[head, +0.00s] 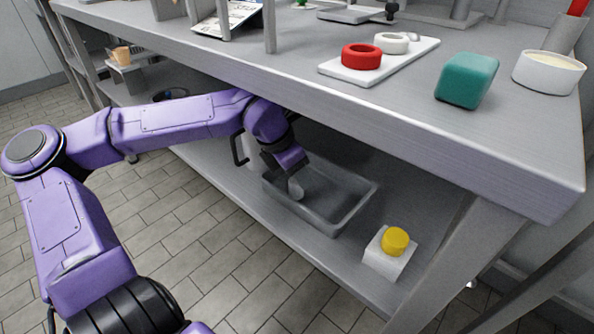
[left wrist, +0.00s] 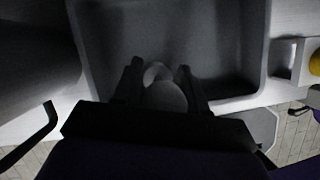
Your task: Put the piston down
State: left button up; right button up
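The piston (head: 296,189) is a small light grey, rounded piece at the end of my left gripper (head: 291,172), over the grey tray (head: 352,208) on the lower shelf. In the left wrist view the piston (left wrist: 164,95) sits between the two dark fingers of the left gripper (left wrist: 160,80), which close against its sides. The tray's floor and walls (left wrist: 262,50) lie beyond it. I cannot tell whether the piston touches the tray floor. My right gripper is not in view.
The upper tabletop (head: 420,130) overhangs the shelf above my left arm. A white block with a yellow knob (head: 395,242) stands right of the tray. A dark handle (head: 240,150) shows left of the gripper. The tray is otherwise empty.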

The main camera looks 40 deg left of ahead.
aim_at(294, 182)
pick_arm(q)
jog(key=shift+o, duration=1.2)
jog(key=shift+r, duration=0.1)
jog(key=shift+p+v, duration=0.75)
jog(key=shift+v, duration=0.15)
jog(key=shift+s+a+p, duration=0.3)
jog(key=shift+s+p, duration=0.05)
jog(key=shift+s, duration=0.65)
jog(key=s+a, duration=0.3)
jog(key=s, duration=0.6)
jog(key=shift+a+f, duration=0.25)
jog(key=shift+a, duration=0.15)
